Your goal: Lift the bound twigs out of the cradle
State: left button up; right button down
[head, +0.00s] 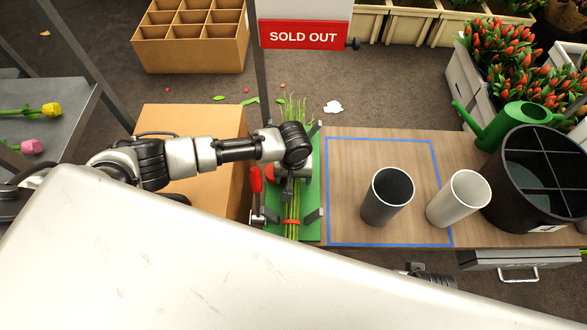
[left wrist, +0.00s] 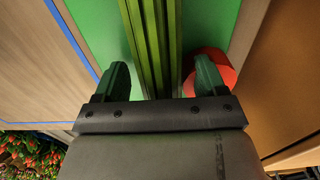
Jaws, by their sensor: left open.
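The bound twigs (head: 292,232) are a bundle of long green stems with a red band near the lower end. They lie lengthwise in the green cradle (head: 311,228), between grey brackets. Their thin tops fan out beyond the cradle's far end. My left gripper (head: 289,188) is over the middle of the bundle and hides part of it. In the left wrist view its two dark fingers (left wrist: 161,78) are open, one on each side of the stems (left wrist: 154,40), with gaps between. My right gripper is not in view; only a dark piece of my right arm shows at the bottom.
A red-handled clamp (head: 255,180) stands left of the cradle. A blue outline (head: 333,190) on the table surrounds a dark grey cup (head: 387,196). A white cup (head: 458,198), black bucket (head: 535,180) and green watering can (head: 500,125) stand farther right. A cardboard box (head: 190,120) is left.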

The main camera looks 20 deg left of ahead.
pick_arm(q)
jog(key=c, duration=1.1)
jog(key=shift+c, duration=0.3)
jog(key=shift+r, duration=0.15)
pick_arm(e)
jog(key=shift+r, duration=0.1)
